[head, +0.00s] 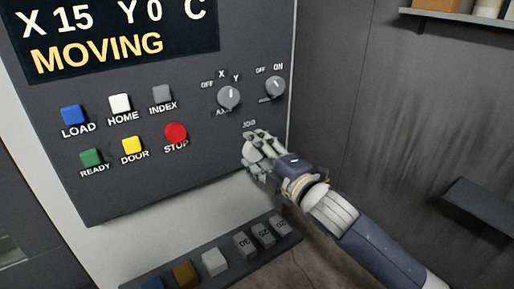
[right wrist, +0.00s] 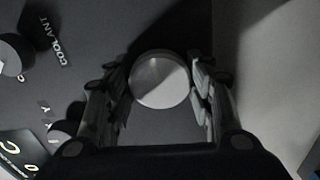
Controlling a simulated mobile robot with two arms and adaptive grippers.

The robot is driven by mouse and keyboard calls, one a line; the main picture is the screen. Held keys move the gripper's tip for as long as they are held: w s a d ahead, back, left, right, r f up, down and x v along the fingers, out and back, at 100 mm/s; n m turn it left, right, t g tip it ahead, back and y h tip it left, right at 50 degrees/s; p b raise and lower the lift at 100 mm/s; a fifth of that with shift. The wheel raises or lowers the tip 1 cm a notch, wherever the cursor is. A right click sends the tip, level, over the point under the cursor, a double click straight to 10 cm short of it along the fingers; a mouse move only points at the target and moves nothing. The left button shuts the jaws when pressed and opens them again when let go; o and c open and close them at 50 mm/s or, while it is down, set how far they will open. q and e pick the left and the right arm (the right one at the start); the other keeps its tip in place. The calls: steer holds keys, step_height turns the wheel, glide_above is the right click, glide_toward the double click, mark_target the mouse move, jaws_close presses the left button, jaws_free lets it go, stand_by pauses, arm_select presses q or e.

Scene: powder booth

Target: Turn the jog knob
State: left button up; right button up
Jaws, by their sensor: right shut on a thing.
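The jog knob (right wrist: 160,80) is a round, pale grey knob between the fingers of my right gripper in the right wrist view. In the head view my right gripper (head: 258,148) is at the panel just below the JOG label, shut on the knob and hiding most or all of it. The same gripper shows in the right wrist view (right wrist: 160,95), with a finger on each side of the knob. The dark control panel (head: 200,190) has a display (head: 110,40) reading "X 15", "Y 0", "C" and "MOVING". My left gripper is not in view.
Above the gripper are the axis knob (head: 228,97) and an OFF/ON knob (head: 275,87). The red stop button (head: 176,133) and several coloured buttons are to the left. A ledge with blocks (head: 214,262) lies below. Shelves (head: 470,15) are on the right wall.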

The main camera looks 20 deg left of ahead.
steer(key=m+p, duration=0.1)
steer(key=m, duration=0.3)
steer(key=shift+m, duration=0.3)
steer(key=shift+m+p, duration=0.6)
steer(key=shift+m, duration=1.4)
steer(key=shift+f, duration=0.1)
steer(key=o, duration=1.1)
steer(key=shift+c, duration=0.2)
steer(key=v, duration=1.2)
